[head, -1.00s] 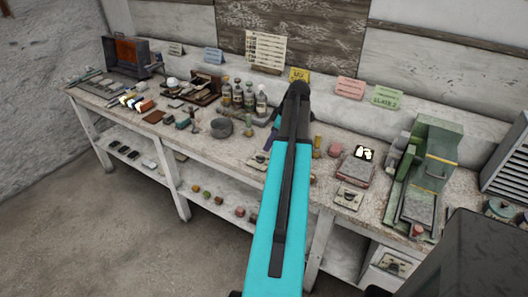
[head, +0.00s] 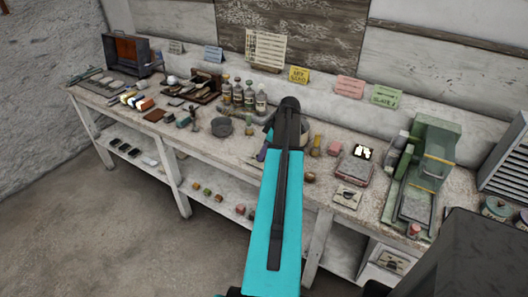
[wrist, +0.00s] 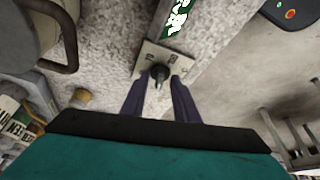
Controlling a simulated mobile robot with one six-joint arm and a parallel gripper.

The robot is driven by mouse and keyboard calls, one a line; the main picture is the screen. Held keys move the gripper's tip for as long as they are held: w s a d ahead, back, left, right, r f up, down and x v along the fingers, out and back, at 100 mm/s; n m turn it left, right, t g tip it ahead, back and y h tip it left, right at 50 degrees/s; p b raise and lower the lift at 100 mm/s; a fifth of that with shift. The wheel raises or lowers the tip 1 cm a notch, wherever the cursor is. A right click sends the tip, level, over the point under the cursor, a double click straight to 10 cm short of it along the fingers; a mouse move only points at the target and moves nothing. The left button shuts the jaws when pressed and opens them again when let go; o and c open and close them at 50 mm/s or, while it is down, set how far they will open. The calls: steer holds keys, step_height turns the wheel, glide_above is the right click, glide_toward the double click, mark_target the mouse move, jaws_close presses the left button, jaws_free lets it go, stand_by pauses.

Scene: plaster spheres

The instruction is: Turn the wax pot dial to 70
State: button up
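In the wrist view the dial is a dark round knob (wrist: 160,72) with a small pale tip, on a pale square plate (wrist: 148,60) with dark marks. My gripper (wrist: 161,84) has its two dark purple fingers apart, one on each side of the knob. I cannot tell whether they touch it. A grey rounded pot with a dark handle (wrist: 62,62), probably the wax pot, stands at the upper left. In the head view my arm hides most of the pot, and one purple finger (head: 262,154) shows beside the arm. The dial's number cannot be read.
In the head view the bench holds a grey bowl (head: 222,127), several bottles (head: 249,97), a box with a bright white patch (head: 354,171), another small plate (head: 347,195) and a green machine (head: 430,158). Cards (head: 299,75) stand along the back.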

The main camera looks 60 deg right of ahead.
jaws_close()
